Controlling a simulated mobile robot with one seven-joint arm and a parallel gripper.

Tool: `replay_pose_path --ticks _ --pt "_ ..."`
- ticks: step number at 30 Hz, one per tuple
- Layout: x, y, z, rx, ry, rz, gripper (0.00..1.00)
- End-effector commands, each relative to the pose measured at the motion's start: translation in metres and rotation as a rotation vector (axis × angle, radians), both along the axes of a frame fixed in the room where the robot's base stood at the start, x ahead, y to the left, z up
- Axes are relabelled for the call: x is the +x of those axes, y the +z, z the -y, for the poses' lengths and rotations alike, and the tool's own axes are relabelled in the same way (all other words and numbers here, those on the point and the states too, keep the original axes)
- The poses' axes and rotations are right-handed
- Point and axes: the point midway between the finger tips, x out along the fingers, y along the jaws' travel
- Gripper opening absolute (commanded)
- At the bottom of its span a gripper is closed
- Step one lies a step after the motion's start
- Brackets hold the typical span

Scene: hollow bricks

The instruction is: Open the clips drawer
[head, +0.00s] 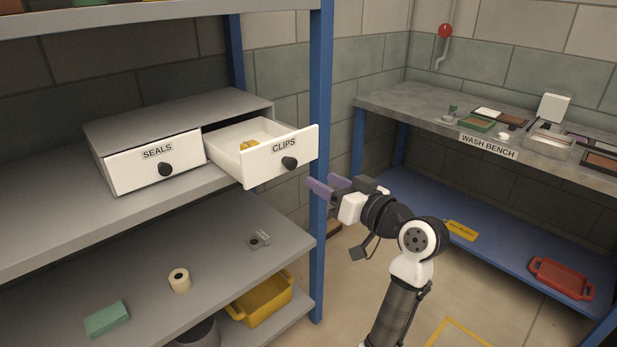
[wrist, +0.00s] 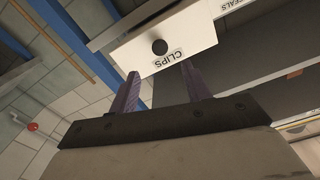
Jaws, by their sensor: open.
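The clips drawer (head: 262,155) is white, labelled CLIPS, and stands pulled well out of the grey cabinet (head: 180,110) on the shelf. Its round black knob (head: 289,163) is on the front. Small yellow things (head: 248,145) lie inside it. In the wrist view the drawer front (wrist: 195,32) appears upside down beyond the fingers, with its knob (wrist: 160,47) clear of them. My gripper (head: 323,186) is open and empty, just right of and below the drawer front in the head view. Its two purple fingers also show in the wrist view (wrist: 160,88), apart from the knob.
The seals drawer (head: 150,165) beside it is closed. A blue shelf post (head: 319,100) stands close to my gripper. The lower shelf holds a tape roll (head: 179,280) and a green block (head: 107,319). The wash bench (head: 420,110) stands at the right, with open floor between.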

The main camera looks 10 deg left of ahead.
Motion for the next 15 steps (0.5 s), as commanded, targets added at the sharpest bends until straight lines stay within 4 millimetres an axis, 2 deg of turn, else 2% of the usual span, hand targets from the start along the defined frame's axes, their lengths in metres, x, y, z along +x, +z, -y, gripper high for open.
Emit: replay_pose_path --ticks 1,6,15 --pt "-0.006 -0.002 0.010 0.001 -0.005 0.002 0.48" --pt "-0.021 -0.001 0.028 0.000 -0.002 0.000 0.48" --pt "-0.028 0.000 0.035 -0.001 0.000 0.001 0.48"
